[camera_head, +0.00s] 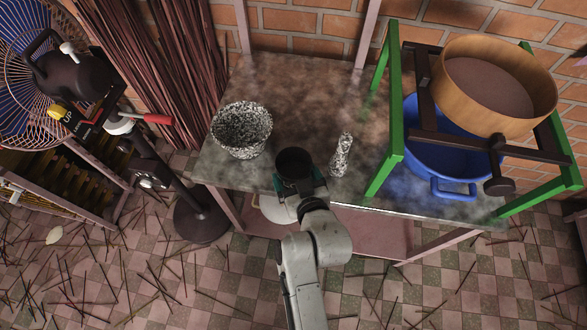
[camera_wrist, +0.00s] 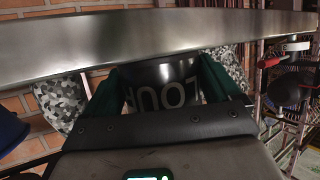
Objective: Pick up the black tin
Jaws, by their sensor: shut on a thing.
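I cannot tell whether the tin's base touches the tabletop.
The table (camera_head: 345,85) has clear room behind the tin. A fan (camera_head: 75,75) stands at left.

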